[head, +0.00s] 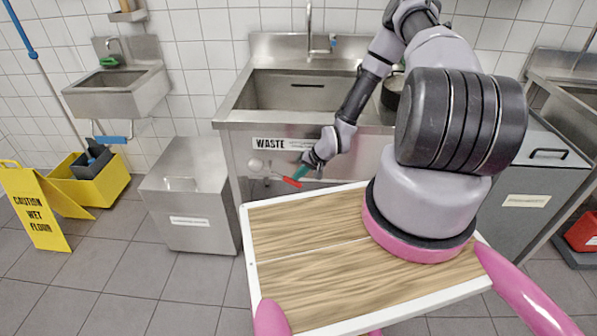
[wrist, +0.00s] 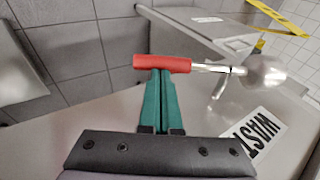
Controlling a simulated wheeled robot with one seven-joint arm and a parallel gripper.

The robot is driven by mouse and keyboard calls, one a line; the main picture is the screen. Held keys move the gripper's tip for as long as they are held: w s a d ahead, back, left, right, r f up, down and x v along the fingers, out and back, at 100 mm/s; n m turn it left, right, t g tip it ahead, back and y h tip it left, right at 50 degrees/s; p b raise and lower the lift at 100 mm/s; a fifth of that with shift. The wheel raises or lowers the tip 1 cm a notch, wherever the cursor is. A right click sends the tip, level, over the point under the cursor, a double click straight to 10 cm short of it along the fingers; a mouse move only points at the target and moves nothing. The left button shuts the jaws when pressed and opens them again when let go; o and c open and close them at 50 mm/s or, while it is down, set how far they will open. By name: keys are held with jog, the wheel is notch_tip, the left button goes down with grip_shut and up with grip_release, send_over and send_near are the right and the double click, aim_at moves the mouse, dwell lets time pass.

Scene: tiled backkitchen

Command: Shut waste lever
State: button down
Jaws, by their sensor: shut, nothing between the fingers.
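The waste lever (head: 291,182) has a red grip on a thin metal rod, on the front of the steel sink unit under the WASTE label (head: 282,144). In the wrist view the red grip (wrist: 163,63) lies across the fingertips, and its rod runs right to a round metal knob (wrist: 264,72). My gripper (head: 301,172) has green fingers, shut with nothing between them. In the wrist view the fingertips (wrist: 161,74) are right at the red grip, seeming to touch it; exact contact is hard to tell. The label (wrist: 259,134) shows at lower right there.
A steel box (head: 190,205) stands on the floor left of the sink. A yellow mop bucket (head: 98,183) and a wet-floor sign (head: 35,210) are further left. A steel cabinet (head: 530,190) stands at right. Tiled floor is clear in front of the box.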

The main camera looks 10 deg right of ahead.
aim_at(294, 184)
jog(key=shift+f+y, duration=0.5)
jog(key=shift+f, duration=0.1)
jog(key=shift+a+f, duration=0.2)
jog(key=shift+w+a+f, duration=0.15)
jog(key=shift+a+f, duration=0.2)
jog(key=shift+f, duration=0.45)
jog(key=shift+w+a+f, duration=0.1)
jog(key=shift+a+f, duration=0.2)
jog(key=shift+f, duration=0.5)
jog(key=shift+w+a+f, duration=0.25)
jog(key=shift+a+f, duration=0.5)
jog(key=shift+a, duration=0.05)
jog(key=shift+w+a+f, duration=0.25)
jog(key=shift+a+f, duration=0.5)
jog(key=shift+a, duration=0.1)
